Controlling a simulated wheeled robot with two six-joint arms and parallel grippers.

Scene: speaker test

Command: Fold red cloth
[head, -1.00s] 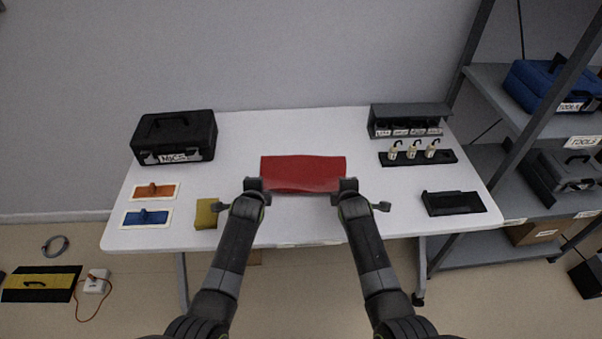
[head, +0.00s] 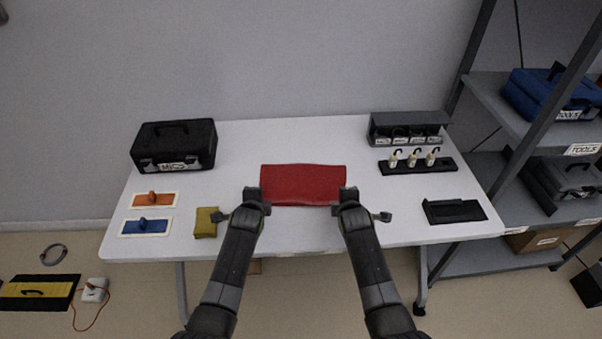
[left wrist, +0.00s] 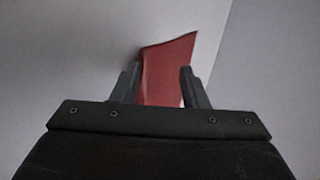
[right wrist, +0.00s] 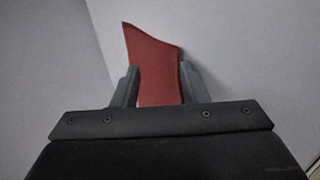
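The red cloth (head: 303,184) lies as a flat, wide rectangle in the middle of the white table (head: 310,229). My left gripper (head: 254,193) is at its left near side and my right gripper (head: 348,193) at its right near side. In the left wrist view, the cloth (left wrist: 166,72) shows between two fingers that stand apart. In the right wrist view, the cloth (right wrist: 156,72) likewise shows between spread fingers. Both grippers look open. I cannot tell whether any finger touches the cloth, or how many layers it has.
A grey rack (head: 408,127), a holder with hooked pieces (head: 418,166) and a black tray (head: 454,211) stand right. A shelf unit (head: 500,110) is beyond.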

